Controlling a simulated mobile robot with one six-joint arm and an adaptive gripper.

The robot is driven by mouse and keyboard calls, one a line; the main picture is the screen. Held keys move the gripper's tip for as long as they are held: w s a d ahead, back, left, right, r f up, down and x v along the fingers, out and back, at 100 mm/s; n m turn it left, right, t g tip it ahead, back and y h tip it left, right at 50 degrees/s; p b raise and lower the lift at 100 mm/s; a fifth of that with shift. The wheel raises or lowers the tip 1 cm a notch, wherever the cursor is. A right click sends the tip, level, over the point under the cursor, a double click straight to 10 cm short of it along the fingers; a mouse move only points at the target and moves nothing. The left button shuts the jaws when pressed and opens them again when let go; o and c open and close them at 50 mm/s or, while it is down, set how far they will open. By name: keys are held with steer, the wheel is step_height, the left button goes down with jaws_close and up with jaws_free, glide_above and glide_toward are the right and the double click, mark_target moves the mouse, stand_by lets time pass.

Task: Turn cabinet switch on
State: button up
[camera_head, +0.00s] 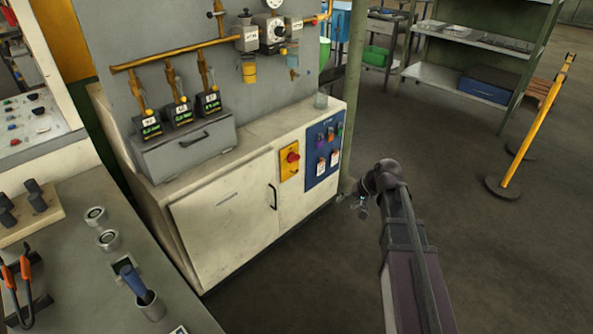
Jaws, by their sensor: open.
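The cabinet (240,200) is a cream-coloured metal unit with a door and a black handle. A red switch (292,157) sits on a yellow plate (289,172) on its front, right of the handle. I cannot tell the switch's setting from here. A blue panel (323,150) with several small coloured controls is right of the yellow plate. My gripper (361,208) is at the end of my arm, to the right of the cabinet and apart from it. It is open, small in the picture and partly dark, and I see nothing in it.
A bench (80,270) with tools and metal cups fills the lower left. A green post (355,90) stands at the cabinet's right end. Shelving (430,76) and a yellow barrier post (535,125) are further back. The floor (300,280) before the cabinet is clear.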

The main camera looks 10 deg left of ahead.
steer(key=w+a+f+m+t+y+b, duration=0.1)
steer(key=w+a+f+y+b, duration=0.15)
steer(key=w+b, duration=0.3)
steer(key=w+a+f+t+y+b, duration=0.1)
steer(key=w+a+f+b, duration=0.25)
steer(key=w+b, duration=0.2)
steer(key=w+a+f+m+t+y+b, duration=0.1)
steer(key=w+a+f+t+y+b, duration=0.1)
steer(key=w+f+b, duration=0.3)
steer(key=m+t+y+b, duration=0.3)
steer(key=m+t+b, duration=0.15)
steer(key=b, duration=1.15)
glide_toward(296, 160)
steer(key=v, duration=0.3)
steer(key=shift+s+d+m+p, duration=0.1)
steer(key=shift+d+m+p, duration=0.2)
steer(key=shift+m, duration=0.05)
steer(key=x, duration=1.4)
jaws_close()
